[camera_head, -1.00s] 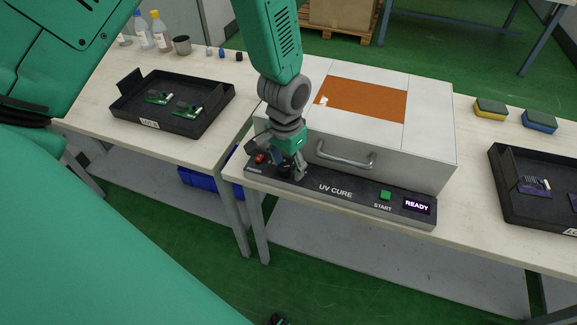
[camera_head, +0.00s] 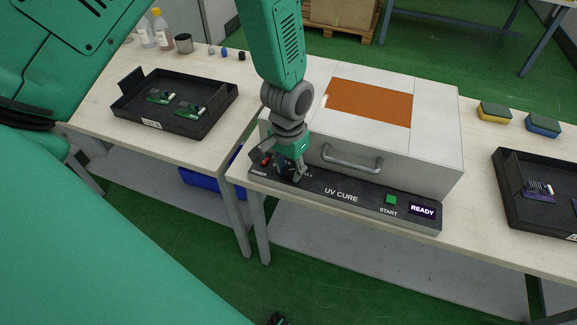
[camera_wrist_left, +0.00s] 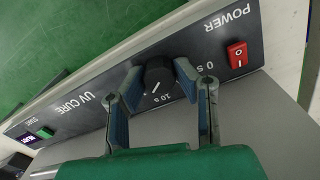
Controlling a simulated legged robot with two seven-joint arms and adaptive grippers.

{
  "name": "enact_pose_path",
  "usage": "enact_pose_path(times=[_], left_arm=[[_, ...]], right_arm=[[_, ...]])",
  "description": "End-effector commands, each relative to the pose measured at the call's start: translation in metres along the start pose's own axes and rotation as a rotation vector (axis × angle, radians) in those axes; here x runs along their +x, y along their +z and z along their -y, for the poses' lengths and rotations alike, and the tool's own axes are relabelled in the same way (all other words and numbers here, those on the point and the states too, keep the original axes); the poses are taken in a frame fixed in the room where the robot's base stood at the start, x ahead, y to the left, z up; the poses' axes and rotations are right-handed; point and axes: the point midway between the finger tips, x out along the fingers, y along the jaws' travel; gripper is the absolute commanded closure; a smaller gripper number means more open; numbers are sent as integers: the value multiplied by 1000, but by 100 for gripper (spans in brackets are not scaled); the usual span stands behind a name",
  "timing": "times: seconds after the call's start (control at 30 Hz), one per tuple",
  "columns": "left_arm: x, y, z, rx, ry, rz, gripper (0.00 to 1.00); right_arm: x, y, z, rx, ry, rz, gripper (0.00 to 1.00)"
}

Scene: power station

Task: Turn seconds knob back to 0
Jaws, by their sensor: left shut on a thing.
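The seconds knob (camera_wrist_left: 158,77) is a round black dial with a white pointer line, on the dark front panel (camera_head: 340,195) of the UV cure box. In the left wrist view its line slants, with one end toward the lower left, near the "10 s" mark; the "0 s" mark is to the right of the knob. My left gripper (camera_wrist_left: 158,84) is shut on the knob, with one finger on each side. In the head view my left gripper (camera_head: 288,172) hides most of the knob. My right gripper does not show.
A red power switch (camera_wrist_left: 237,54) sits close beside one finger. The green start button (camera_head: 391,199) and the lit READY display (camera_head: 422,209) are at the panel's right end. The box's handle (camera_head: 351,158) is just above the panel. Black trays (camera_head: 207,124) stand on both sides.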

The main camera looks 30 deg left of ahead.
Motion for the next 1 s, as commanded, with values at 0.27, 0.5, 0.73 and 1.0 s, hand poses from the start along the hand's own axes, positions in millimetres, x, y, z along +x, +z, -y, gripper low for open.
enact_pose_path(times=[0.27, 0.5, 0.73, 1.0], left_arm=[[-3, -2, 3, -200, -3, -9, 100], [-3, -2, 4, -388, -3, -13, 100], [-2, -3, 5, -526, -4, -18, 100], [-2, -3, 4, -609, -2, -20, 100]], right_arm=[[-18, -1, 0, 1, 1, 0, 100], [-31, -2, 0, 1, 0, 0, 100], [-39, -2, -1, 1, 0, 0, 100], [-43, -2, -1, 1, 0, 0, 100]])
